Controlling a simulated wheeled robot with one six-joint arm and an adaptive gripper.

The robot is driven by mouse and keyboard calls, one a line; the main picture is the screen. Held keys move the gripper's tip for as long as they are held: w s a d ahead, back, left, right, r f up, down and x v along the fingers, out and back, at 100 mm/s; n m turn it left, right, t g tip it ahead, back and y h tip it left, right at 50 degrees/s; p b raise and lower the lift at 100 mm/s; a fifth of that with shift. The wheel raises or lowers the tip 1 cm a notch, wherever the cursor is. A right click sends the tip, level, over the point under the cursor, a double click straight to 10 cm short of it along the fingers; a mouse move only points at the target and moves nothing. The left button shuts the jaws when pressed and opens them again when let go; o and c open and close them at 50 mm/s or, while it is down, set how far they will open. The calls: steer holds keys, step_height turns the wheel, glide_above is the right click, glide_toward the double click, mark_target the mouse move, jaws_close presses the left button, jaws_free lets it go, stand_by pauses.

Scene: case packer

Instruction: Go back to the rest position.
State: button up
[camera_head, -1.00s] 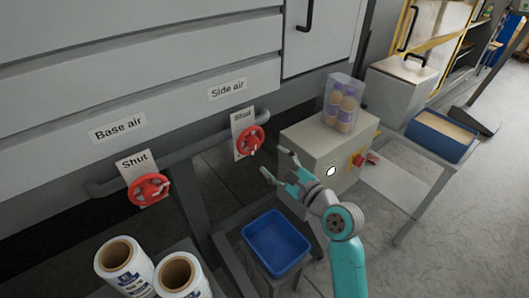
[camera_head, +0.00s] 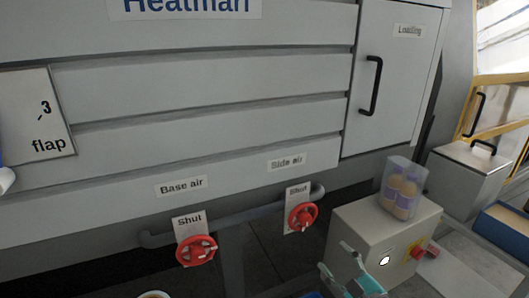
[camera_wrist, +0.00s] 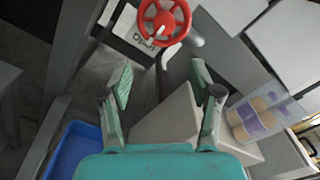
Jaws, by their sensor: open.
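My gripper (camera_wrist: 160,90) is open and empty in the wrist view, its two teal fingers apart with nothing between them. In the head view only its fingers (camera_head: 338,268) show at the bottom edge, in front of the pale grey box; the rest of the arm is out of frame. In the wrist view a red valve wheel (camera_wrist: 164,22) lies beyond the fingertips, apart from them, with a label reading "Open" beside it. In the head view the side air wheel (camera_head: 302,217) and the base air wheel (camera_head: 196,251) are on a grey pipe, each with a "Shut" label.
The pale grey box (camera_head: 350,235) stands close to the gripper, with a clear container (camera_head: 402,188) of purple-banded items on top. A blue bin (camera_wrist: 75,150) is at lower left in the wrist view. The grey machine front (camera_head: 200,110) fills the back.

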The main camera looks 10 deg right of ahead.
steer(key=s+a+f+n+g+h, duration=0.1)
steer(key=s+f+n+h, duration=0.3)
steer(key=s+f, duration=0.5)
steer(key=s+a+f+n+g+h, duration=0.1)
steer(key=s+f+n, duration=0.45)
steer(key=s, duration=0.65)
steer(key=s+a+r+n, duration=0.1)
steer(key=s+r+n, duration=0.1)
steer(key=s+n, duration=1.3)
steer(key=s, duration=0.6)
steer(key=shift+a, duration=0.35)
steer(key=shift+w+r, duration=0.1)
